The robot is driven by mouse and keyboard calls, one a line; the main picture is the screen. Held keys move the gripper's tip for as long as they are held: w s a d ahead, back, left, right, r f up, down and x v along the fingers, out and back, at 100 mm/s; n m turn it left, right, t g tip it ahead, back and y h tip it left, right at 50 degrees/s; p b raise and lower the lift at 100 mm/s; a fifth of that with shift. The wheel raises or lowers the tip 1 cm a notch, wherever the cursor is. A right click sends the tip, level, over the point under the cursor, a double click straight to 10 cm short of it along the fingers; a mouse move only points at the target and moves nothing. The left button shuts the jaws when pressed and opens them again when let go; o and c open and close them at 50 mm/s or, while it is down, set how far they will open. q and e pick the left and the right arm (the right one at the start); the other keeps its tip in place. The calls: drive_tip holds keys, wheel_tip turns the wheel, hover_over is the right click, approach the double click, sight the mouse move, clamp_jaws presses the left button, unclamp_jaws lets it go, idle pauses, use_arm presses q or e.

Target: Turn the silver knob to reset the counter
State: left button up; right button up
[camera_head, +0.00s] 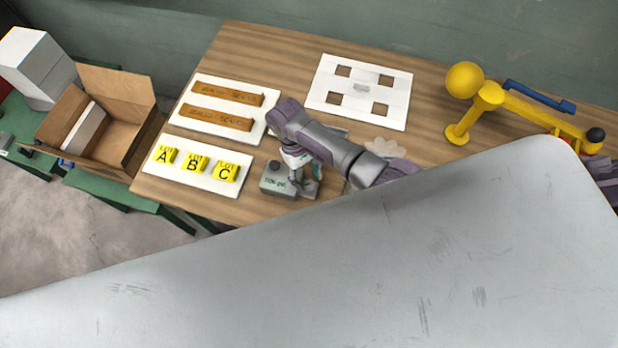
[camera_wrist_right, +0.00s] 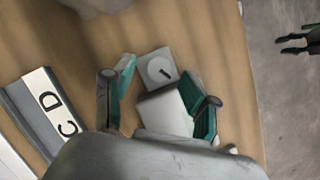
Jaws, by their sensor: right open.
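The counter (camera_head: 278,181) is a small grey box with green lettering near the table's front edge. A small dark round part (camera_head: 274,165) shows on its top; whether this is the silver knob I cannot tell. I cannot tell whether the fingers touch anything. My left gripper is out of view.
A white board with yellow A, B, C blocks (camera_head: 196,163) lies left of the counter. Behind it is a board with two brown bars (camera_head: 222,105). A white plate with square holes (camera_head: 398,84) and a yellow stand (camera_head: 488,97) are farther back. An open carton (camera_head: 125,92) stands left.

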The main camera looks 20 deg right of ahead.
drive_tip(key=shift+v, duration=3.5)
drive_tip(key=shift+d, duration=0.1)
